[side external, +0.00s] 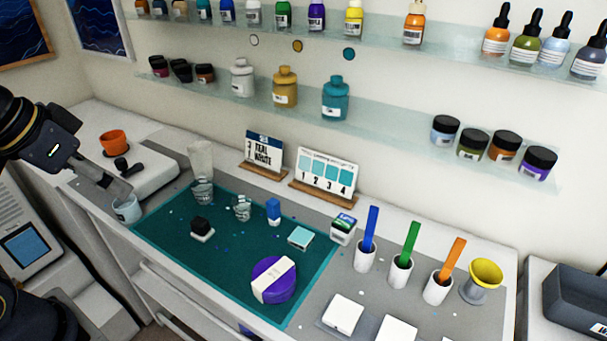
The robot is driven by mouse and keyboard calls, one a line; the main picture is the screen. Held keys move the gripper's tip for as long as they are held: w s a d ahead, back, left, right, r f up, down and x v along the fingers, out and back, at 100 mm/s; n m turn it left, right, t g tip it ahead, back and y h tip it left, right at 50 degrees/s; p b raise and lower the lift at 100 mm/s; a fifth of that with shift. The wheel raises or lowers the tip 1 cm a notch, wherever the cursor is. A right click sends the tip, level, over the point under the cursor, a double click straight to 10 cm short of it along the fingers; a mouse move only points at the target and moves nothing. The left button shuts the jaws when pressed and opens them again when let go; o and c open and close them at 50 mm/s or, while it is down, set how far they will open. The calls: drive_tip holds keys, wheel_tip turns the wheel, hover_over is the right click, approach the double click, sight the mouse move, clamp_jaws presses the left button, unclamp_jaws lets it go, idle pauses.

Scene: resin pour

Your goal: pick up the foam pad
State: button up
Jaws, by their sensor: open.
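No single item is clearly marked as the foam pad. A small pale teal square pad (300,237) lies flat on the right part of the dark teal mat (235,285). A small black block on a white base (202,229) sits on the mat's left part. I cannot tell which of these, if either, is the foam pad. My gripper (118,190) is at the left, above the bench's left end, close to a clear cup (127,209). It is open, with nothing visible in it. It is well apart from both small items.
A purple round container (273,280) with a white band, clear cups (203,190) and a blue bottle (273,211) stand on the mat. White holders with blue (370,230), green and orange sticks stand right. An orange pot (114,142) is at the back left. Shelves hang behind.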

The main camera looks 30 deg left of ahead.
wheel_tip(320, 180, up, 2)
drive_tip(key=w, duration=0.1)
drive_tip(key=n+g, duration=0.1)
drive_tip(key=g, duration=0.5)
hover_over(199, 221)
drive_tip(key=f, duration=1.3)
drive_tip(key=w+f, duration=0.1)
drive_tip(key=f, duration=0.5)
drive_tip(key=shift+d+f, duration=0.15)
drive_tip(key=shift+f, duration=0.1)
drive_tip(key=shift+s+a+f, duration=0.1)
drive_tip(key=shift+s+f, duration=0.05)
drive_tip(key=shift+f, duration=0.85)
drive_tip(key=shift+s+a+f, duration=0.1)
drive_tip(key=shift+s+f, duration=0.05)
drive_tip(key=shift+f, duration=0.85)
drive_tip(key=shift+s+f, duration=0.15)
drive_tip(key=shift+f, duration=0.85)
drive_tip(key=c, duration=1.2)
drive_tip(key=shift+r, duration=0.1)
drive_tip(key=shift+c, duration=0.2)
